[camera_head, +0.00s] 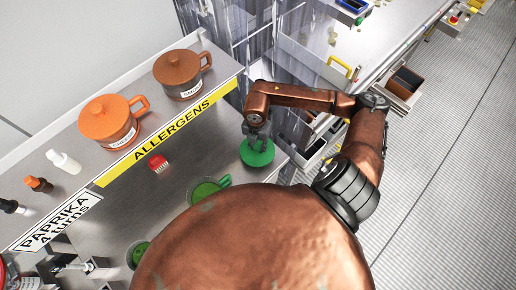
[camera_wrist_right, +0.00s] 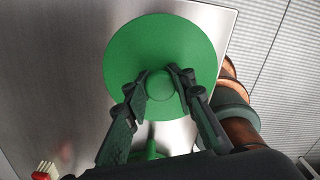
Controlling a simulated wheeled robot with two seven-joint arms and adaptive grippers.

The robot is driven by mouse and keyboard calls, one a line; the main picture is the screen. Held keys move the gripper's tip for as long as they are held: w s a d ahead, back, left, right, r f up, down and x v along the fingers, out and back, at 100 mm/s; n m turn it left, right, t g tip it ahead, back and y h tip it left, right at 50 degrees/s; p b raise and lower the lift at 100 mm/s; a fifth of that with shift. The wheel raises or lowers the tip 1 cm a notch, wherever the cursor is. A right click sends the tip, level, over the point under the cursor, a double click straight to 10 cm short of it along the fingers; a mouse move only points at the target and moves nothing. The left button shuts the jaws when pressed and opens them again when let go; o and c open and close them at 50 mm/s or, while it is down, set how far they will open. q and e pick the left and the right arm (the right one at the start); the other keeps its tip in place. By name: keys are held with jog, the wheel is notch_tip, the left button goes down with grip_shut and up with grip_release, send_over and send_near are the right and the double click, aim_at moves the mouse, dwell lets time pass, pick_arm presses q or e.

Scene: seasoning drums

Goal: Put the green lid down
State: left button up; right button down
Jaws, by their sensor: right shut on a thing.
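The green lid (camera_head: 258,153) is a round disc near the right end of the metal table. My right gripper (camera_head: 258,135) is shut on the lid's central knob. In the right wrist view the green lid (camera_wrist_right: 160,45) lies flat across the fingers, with the gripper (camera_wrist_right: 160,85) closed around the round knob. I cannot tell whether the lid touches the table or hangs just above it. An open green pot (camera_head: 207,190) with a handle stands to the lower left of the lid, partly hidden by my body. My left gripper is not clearly seen.
Two lidded orange-brown pots (camera_head: 108,122) (camera_head: 182,75) stand on the shelf behind the yellow ALLERGENS strip (camera_head: 170,133). A red-and-white item (camera_head: 158,164) lies on the table. Another green item (camera_head: 139,254) shows at lower left. Bare table surface lies left of the lid.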

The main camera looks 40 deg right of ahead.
aim_at(258, 149)
jog(key=f, duration=0.2)
jog(key=f+p, duration=0.1)
jog(key=shift+w+d+f, duration=0.2)
jog(key=shift+d+f, duration=0.1)
jog(key=shift+f, duration=0.25)
jog(key=shift+f, duration=0.2)
jog(key=c, duration=1.6)
grip_release()
notch_tip(258, 149, up, 12)
jog(key=shift+w+r+b, duration=0.1)
jog(key=shift+r+b, duration=0.15)
jog(key=shift+b, duration=0.5)
